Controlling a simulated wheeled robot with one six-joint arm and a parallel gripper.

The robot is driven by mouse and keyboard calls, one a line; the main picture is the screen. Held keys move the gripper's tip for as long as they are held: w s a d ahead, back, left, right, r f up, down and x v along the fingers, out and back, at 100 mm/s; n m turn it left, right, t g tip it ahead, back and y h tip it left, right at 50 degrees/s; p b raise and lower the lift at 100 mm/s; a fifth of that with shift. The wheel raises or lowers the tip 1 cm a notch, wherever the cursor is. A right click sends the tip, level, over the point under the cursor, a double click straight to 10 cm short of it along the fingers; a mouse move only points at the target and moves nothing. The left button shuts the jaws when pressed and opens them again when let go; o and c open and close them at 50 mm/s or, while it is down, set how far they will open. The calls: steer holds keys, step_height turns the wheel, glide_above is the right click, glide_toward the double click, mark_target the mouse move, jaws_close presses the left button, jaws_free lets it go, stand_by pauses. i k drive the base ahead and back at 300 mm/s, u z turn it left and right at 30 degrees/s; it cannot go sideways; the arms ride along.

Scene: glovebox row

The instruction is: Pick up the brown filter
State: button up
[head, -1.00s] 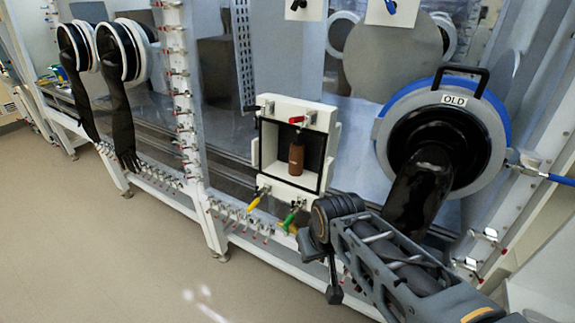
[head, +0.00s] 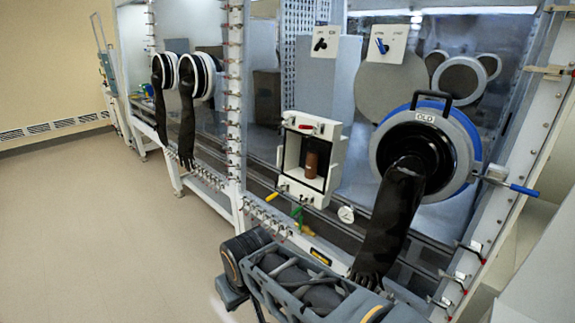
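The brown filter (head: 311,164) is a small upright brown cylinder with a darker upper part. It stands inside an open white box (head: 289,150) on the front of the glovebox, right of the middle of the head view. The box's opening faces me and nothing blocks the filter. My arm shows at the bottom, below and in front of the box. My gripper's fingers are not visible in this view.
A black glove hangs from the round port marked OLD (head: 424,117), right of the box. A yellow handle (head: 271,196) and a green handle (head: 297,212) stick out below the box. Two more black gloves (head: 187,130) hang at left. Open floor (head: 90,220) lies at left.

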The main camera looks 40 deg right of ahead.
mark_target(311, 158)
steer(key=u, duration=0.15)
steer(key=i, duration=1.15)
steer(key=z, duration=0.45)
